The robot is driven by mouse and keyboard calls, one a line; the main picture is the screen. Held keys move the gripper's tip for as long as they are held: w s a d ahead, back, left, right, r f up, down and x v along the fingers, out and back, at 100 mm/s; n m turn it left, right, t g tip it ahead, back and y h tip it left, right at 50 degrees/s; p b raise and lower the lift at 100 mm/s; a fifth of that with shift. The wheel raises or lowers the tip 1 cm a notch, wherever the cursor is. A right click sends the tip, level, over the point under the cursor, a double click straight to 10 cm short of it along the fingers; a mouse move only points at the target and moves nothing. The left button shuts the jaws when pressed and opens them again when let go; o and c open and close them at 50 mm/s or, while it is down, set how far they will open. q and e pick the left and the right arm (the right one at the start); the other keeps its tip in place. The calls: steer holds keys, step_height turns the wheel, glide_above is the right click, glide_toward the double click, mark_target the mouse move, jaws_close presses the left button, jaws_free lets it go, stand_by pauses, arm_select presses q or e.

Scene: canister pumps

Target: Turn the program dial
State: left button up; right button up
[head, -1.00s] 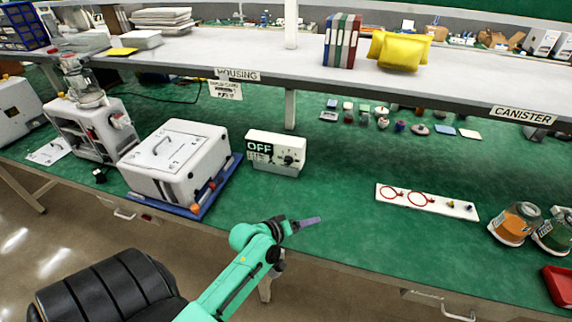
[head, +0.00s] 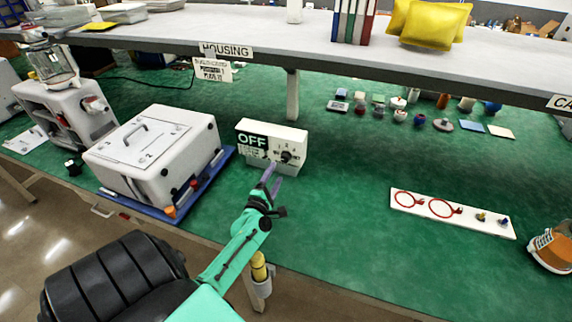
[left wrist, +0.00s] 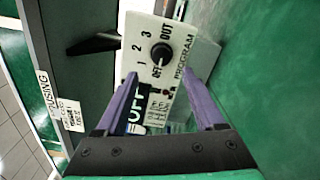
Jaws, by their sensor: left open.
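The program dial (left wrist: 161,54) is a black round knob with a pale pointer line on a white control box (head: 297,137). In the left wrist view, marks OFF, 1, 2, 3 and OUT ring it, with PROGRAM printed beside them. The pointer seems to lie towards OFF. In the head view the dial (head: 286,157) is on the box's front, right of the OFF sign. My left gripper (head: 273,178) is open, its purple fingers pointing at the box just in front of the dial. In the left wrist view the dial is beyond the fingertips, with nothing between them. My right gripper is not in view.
A white lidded housing (head: 153,165) on a blue tray (head: 222,160) stands left of the box. A shelf (head: 400,62) runs behind and above, on a post (head: 292,95). A white board with red rings (head: 452,213) lies to the right. Green table between is clear.

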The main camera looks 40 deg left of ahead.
mark_target(284, 160)
arm_select(q)
steer(key=x, duration=0.7)
steer(key=shift+w+a+f, duration=0.15)
steer(key=shift+w+f, duration=0.05)
steer(key=shift+w, duration=0.2)
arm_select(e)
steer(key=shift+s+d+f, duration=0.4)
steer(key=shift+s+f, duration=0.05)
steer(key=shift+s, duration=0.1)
arm_select(q)
jaws_close()
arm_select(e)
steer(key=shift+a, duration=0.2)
